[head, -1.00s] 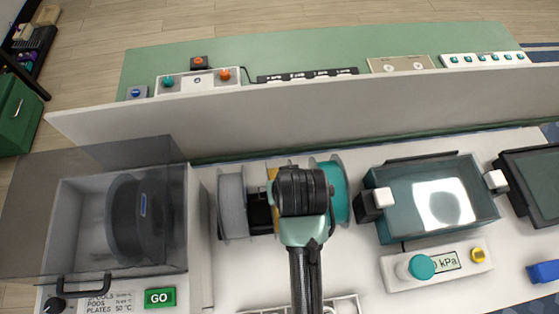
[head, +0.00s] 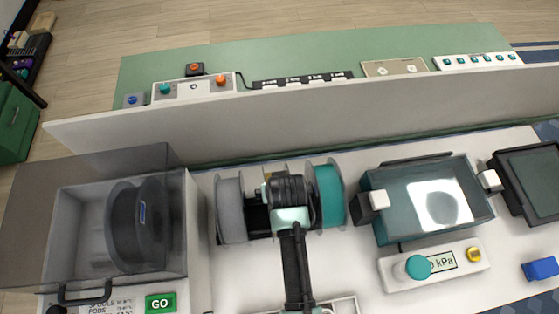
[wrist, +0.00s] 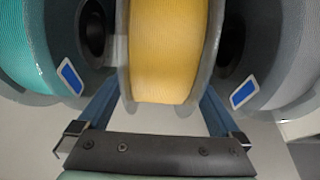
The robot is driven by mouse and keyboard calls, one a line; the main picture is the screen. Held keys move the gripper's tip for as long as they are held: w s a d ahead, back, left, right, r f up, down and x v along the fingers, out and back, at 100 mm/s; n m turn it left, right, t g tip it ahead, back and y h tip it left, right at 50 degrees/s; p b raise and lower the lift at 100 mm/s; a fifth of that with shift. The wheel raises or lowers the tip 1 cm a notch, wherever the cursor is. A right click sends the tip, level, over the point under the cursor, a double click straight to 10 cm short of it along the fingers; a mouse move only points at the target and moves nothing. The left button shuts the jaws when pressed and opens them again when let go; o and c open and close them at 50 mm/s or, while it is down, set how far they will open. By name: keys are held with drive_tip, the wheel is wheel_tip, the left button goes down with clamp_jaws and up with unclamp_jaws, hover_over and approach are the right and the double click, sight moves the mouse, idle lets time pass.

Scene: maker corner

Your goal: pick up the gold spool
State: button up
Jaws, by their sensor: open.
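The gold spool (wrist: 165,50) stands upright in the middle of the wrist view, its yellow winding between two pale flanges. In the head view it is almost wholly hidden under my gripper (head: 288,190). My gripper, which also shows in the wrist view (wrist: 158,105), is open. Its two blue fingers reach down on either side of the gold spool, in the gaps beside its neighbours. The fingertips are partly hidden behind the flanges, so I cannot tell whether they touch.
A grey spool (head: 231,208) and a teal spool (head: 329,195) stand close on either side. A smoky-lidded box (head: 75,215) with a dark spool is at left. A teal glass-topped box (head: 385,220) and a gauge panel (head: 440,262) are at right. A low wall (head: 300,120) runs behind.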

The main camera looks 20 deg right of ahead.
clamp_jaws()
drive_tip(key=shift+w+r, duration=0.1)
drive_tip(key=shift+r, duration=0.1)
idle(0.5)
